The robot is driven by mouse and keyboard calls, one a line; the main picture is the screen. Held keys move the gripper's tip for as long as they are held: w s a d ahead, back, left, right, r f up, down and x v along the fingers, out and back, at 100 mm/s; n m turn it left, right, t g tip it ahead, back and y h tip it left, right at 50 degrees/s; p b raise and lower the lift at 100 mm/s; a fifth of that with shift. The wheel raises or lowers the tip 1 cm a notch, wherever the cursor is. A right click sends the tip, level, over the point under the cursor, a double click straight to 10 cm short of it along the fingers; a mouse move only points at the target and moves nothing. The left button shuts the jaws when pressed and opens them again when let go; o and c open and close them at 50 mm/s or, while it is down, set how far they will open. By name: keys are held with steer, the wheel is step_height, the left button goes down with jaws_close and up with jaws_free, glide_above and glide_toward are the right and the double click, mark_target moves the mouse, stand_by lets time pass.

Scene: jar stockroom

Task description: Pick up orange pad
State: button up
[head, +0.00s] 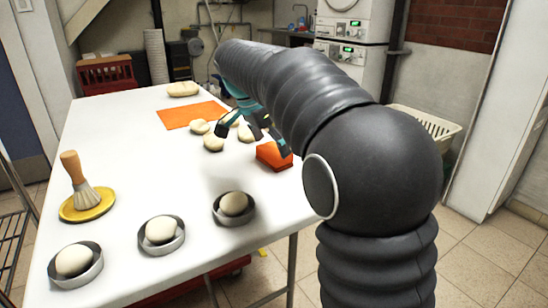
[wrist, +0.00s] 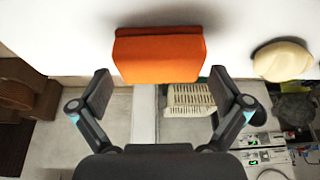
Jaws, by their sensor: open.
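The orange pad (head: 273,156) is a thick orange block lying near the right edge of the white table. In the wrist view the orange pad (wrist: 158,56) sits at the top centre, just ahead of my fingertips and between them sideways. My gripper (wrist: 160,84) is open and empty, with one finger on each side and a gap to the pad. In the head view my gripper (head: 253,138) hangs over the table, left of the pad; my arm hides part of it.
A flat orange sheet (head: 190,115) lies farther back, with several pale dough lumps (head: 213,142) near it. Three dough balls in metal rings (head: 162,235) and a brush on a yellow dish (head: 87,204) stand in front. A pale basket (head: 428,125) is beyond the table.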

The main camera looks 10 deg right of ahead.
steer(key=shift+x, duration=1.15)
steer(key=c, duration=0.8)
steer(key=shift+r, duration=0.45)
steer(key=r, duration=0.3)
steer(key=shift+s+d+r+p, duration=0.1)
steer(key=shift+d+r+p, duration=0.2)
steer(key=shift+r, duration=0.1)
steer(key=s+d+r, duration=0.3)
steer(key=d+r, duration=0.3)
steer(key=d, duration=0.4)
steer(key=shift+d+r, duration=0.2)
steer(key=shift+d, duration=0.1)
steer(key=shift+s, duration=0.15)
